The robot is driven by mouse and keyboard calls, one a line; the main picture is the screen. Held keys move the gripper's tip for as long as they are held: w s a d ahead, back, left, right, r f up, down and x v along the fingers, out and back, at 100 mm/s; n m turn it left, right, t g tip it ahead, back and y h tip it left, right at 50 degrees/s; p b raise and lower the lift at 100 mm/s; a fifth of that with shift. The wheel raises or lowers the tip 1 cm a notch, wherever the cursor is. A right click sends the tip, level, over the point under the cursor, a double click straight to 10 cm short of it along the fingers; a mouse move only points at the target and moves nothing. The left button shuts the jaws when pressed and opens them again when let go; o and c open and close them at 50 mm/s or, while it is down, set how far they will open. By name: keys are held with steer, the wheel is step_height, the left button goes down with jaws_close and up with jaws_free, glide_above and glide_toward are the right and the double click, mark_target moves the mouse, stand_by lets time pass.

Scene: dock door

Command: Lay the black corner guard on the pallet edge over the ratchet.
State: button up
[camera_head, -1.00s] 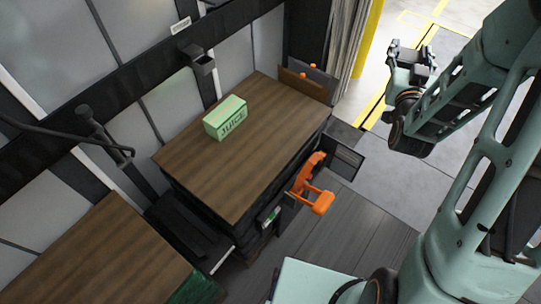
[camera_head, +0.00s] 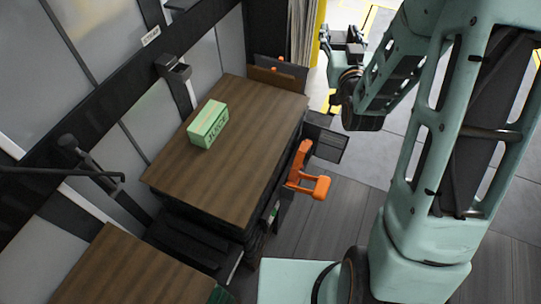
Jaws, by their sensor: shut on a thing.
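My gripper (camera_head: 343,42) is at the top of the view, beyond the far right corner of the wooden-topped pallet load (camera_head: 215,180). It is shut on a small dark thing that looks like the black corner guard, but its shape is mostly hidden by the fingers. The orange ratchet (camera_head: 308,182) sits low against the load's right side, its handle sticking out to the right. The load's edge above the ratchet is bare. My gripper is well apart from both the ratchet and that edge.
A dark open bin-like piece (camera_head: 326,143) juts out by the far right side. Brown and black boards (camera_head: 277,77) stand at the far end. A second wooden top (camera_head: 125,272) is at lower left. Floor at right is clear.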

steer(key=s+a+f+n+g+y+b, duration=0.2)
steer(key=s+f+n+g+y+b, duration=0.5)
steer(key=s+f+b, duration=0.4)
steer(key=s+a+f+n+g+y+b, duration=0.3)
steer(key=s+f+n+g+y+b, duration=0.25)
steer(key=s+f+y+b, duration=0.5)
steer(key=h+b, duration=0.2)
steer(key=b, duration=0.5)
glide_above(276, 155)
steer(key=shift+n+t+y, duration=0.25)
steer(key=shift+n+t, duration=0.1)
steer(key=shift+n, duration=0.1)
steer(key=f, duration=1)
steer(key=shift+s+d+f, duration=0.25)
steer(key=shift+f, duration=0.1)
steer(key=shift+w+a+f, duration=0.1)
steer(key=shift+a+f, duration=0.05)
steer(key=shift+f, duration=0.15)
steer(key=shift+w+a+f+b, duration=0.15)
steer(key=shift+f+b, duration=0.3)
steer(key=shift+f, duration=1.15)
steer(key=shift+f, duration=0.55)
